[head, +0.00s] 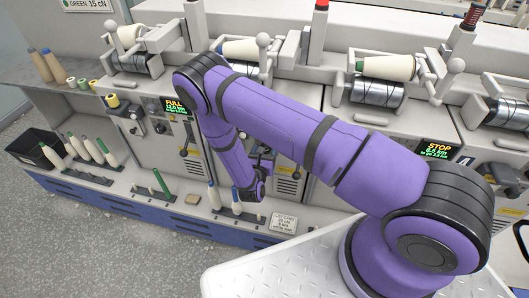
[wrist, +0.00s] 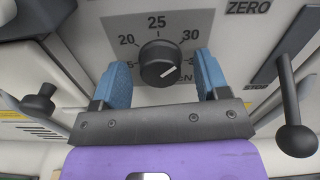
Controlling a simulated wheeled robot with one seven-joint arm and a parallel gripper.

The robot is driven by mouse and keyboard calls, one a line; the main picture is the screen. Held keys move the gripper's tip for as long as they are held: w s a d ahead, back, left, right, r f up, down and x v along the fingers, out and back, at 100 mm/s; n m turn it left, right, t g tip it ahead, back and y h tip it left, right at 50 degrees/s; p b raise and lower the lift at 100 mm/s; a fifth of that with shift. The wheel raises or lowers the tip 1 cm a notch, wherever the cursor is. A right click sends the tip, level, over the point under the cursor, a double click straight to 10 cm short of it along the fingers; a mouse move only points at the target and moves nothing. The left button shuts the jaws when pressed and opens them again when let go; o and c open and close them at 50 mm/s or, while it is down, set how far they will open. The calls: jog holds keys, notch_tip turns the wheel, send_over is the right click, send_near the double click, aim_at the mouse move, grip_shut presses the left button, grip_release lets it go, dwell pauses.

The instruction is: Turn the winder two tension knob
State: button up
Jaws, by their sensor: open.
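A round black tension knob (wrist: 160,65) with a white pointer line sits on a grey dial plate (wrist: 118,28) in the wrist view. The plate is marked 20, 25 and 30, with other marks partly covered. The white line lies on the knob's lower right part. My gripper (wrist: 157,62) is open, with one blue finger on each side of the knob. Gaps show between the fingers and the knob in the picture; I cannot tell how deep the fingers reach. In the head view my arm hides the knob.
A black ball-ended lever (wrist: 296,135) is right of my gripper, and another dark knob (wrist: 38,101) is at left. In the head view, a FULL display (head: 174,106) and a STOP display (head: 437,149) show on the machine. Several bobbins stand on the low shelf (head: 130,197).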

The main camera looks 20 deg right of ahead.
jog(key=shift+c, duration=0.2)
jog(key=c, duration=0.9)
jog(key=shift+n, duration=0.4)
jog(key=n, duration=1.9)
jog(key=shift+a+f, duration=0.15)
jog(key=shift+f, duration=0.05)
